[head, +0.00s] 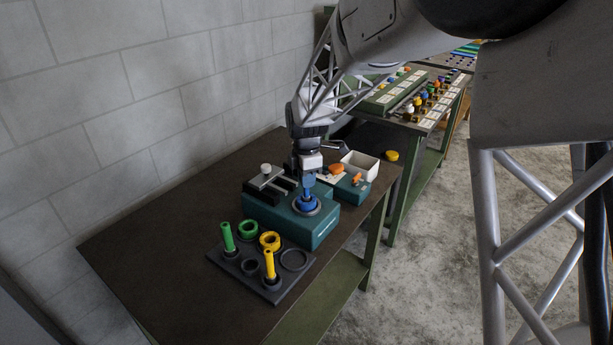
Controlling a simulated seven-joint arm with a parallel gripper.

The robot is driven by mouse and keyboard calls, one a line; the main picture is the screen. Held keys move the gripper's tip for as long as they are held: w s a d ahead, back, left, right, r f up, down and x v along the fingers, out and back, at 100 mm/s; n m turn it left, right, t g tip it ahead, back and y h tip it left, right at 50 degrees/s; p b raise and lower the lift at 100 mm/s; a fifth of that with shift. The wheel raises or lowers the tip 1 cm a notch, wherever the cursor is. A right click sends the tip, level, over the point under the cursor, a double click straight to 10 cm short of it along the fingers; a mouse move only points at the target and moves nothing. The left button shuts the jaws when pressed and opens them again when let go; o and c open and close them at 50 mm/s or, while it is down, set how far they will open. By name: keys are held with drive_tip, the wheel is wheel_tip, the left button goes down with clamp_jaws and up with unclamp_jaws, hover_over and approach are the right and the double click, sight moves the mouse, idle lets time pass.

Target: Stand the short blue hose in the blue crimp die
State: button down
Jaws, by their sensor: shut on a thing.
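My gripper (309,174) points down above the teal press block, shut on a short blue hose (308,184). The hose looks upright. The blue crimp die (306,205) sits in a dark round seat on top of the block, directly below the hose. The hose's lower end appears to be at or in the die; I cannot tell whether it rests on the bottom. The gripper hides the upper part of the hose.
The teal block (322,228) stands on a brown table. In front, a dark tray (285,292) holds green and yellow rings and upright hoses. A clamp (268,177) is left of the gripper; a white bin (360,165) and orange parts are right. The table's left side is clear.

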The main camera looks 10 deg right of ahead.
drive_tip(key=shift+f, duration=0.1)
drive_tip(key=c, duration=1)
unclamp_jaws()
drive_tip(key=shift+r, duration=3.85)
drive_tip(key=shift+r, duration=0.1)
drive_tip(key=shift+r, duration=3.4)
